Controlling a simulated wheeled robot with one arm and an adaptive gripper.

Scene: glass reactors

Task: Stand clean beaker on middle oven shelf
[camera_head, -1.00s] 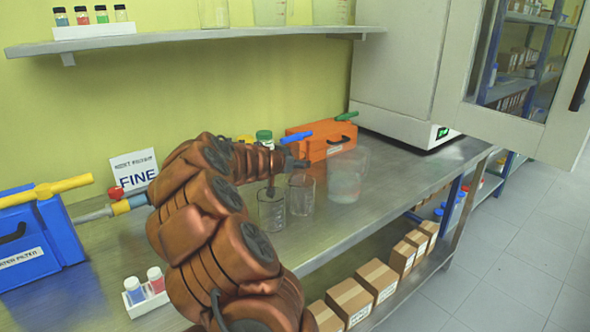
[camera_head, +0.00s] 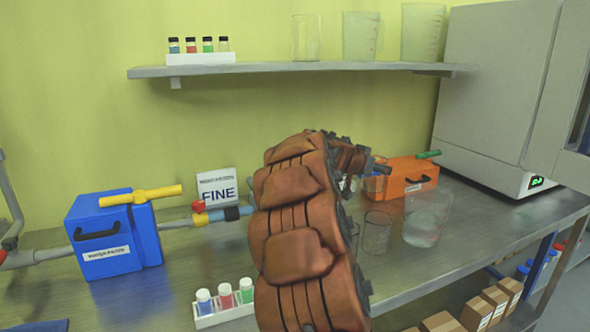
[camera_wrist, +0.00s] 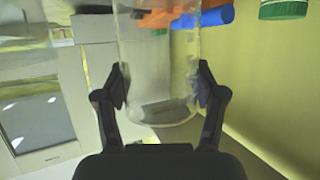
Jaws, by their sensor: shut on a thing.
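My gripper (camera_wrist: 160,88) is shut on a clear glass beaker (camera_wrist: 158,60), with one finger on each side of it in the wrist view. In the head view the held beaker (camera_head: 374,186) shows faintly in front of the orange box, above the bench; my arm covers much of the gripper there. I cannot tell from the glass whether it is clean. The oven (camera_head: 490,90) is the big pale cabinet with a green display at the right. Its inside and middle shelf are out of sight.
A small beaker (camera_head: 377,234) and a larger one with clear contents (camera_head: 425,222) stand on the bench (camera_head: 440,265). An orange box (camera_head: 398,190) is behind them. A blue box (camera_head: 112,240) and a vial rack (camera_head: 225,317) are left. The wall shelf (camera_head: 270,69) holds glassware.

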